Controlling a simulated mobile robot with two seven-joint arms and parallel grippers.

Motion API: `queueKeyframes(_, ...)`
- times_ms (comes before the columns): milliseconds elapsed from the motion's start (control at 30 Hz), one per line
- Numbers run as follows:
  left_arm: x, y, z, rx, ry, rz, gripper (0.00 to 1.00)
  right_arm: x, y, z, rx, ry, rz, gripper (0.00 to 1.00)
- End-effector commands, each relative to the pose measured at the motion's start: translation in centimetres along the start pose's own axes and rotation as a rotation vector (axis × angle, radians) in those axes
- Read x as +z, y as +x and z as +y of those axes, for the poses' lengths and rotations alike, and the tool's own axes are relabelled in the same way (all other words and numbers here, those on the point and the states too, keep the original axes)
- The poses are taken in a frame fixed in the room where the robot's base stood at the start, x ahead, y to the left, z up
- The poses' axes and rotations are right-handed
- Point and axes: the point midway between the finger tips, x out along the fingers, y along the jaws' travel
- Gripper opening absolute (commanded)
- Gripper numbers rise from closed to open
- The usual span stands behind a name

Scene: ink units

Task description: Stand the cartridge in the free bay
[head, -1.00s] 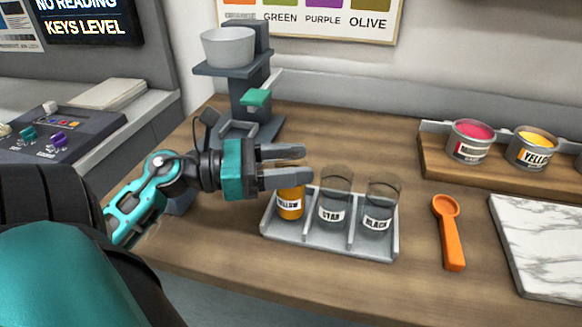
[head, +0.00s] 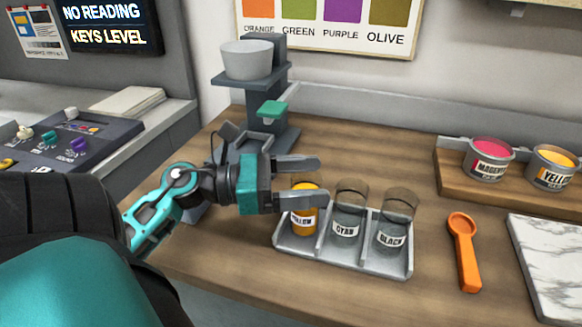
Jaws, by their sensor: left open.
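A yellow-filled cartridge labelled YELLOW (head: 304,220) stands upright in the left bay of a grey three-bay rack (head: 343,262). A clear cartridge labelled CYAN (head: 347,228) stands in the middle bay and one labelled BLACK (head: 393,236) in the right bay. No empty bay shows in this rack. My left gripper (head: 309,181) is open at the top of the yellow cartridge, one finger in front of it and one behind. The near finger hides part of its upper end; I cannot tell whether either finger touches it. My right gripper is out of view.
A grey stand with a white cup (head: 247,60) and green lever rises behind my left gripper. An orange scoop (head: 464,250) and a marble slab (head: 552,262) lie right of the rack. Magenta (head: 489,161) and yellow (head: 552,168) tins sit on a wooden holder behind.

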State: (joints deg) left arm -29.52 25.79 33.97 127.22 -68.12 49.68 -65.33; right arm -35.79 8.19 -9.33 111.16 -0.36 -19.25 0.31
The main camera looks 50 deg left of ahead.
Motion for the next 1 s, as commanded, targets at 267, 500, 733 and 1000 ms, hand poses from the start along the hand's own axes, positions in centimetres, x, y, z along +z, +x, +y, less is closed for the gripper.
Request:
queueKeyframes(267, -0.1, -3.4, 0.1, 0.004, -0.003, 0.001, 0.81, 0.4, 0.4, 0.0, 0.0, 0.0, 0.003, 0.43)
queueKeyframes(500, 0.0, -8.2, 0.1, 0.004, -0.002, 0.001, 0.81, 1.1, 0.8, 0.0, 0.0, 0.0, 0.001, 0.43)
queueKeyframes(733, 0.1, -11.3, 0.0, 0.002, -0.001, 0.0, 0.81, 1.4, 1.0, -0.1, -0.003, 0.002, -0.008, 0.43)
queueKeyframes(1000, 0.2, -12.1, 0.0, 0.0, 0.0, 0.0, 0.81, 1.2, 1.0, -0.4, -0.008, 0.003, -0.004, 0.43)
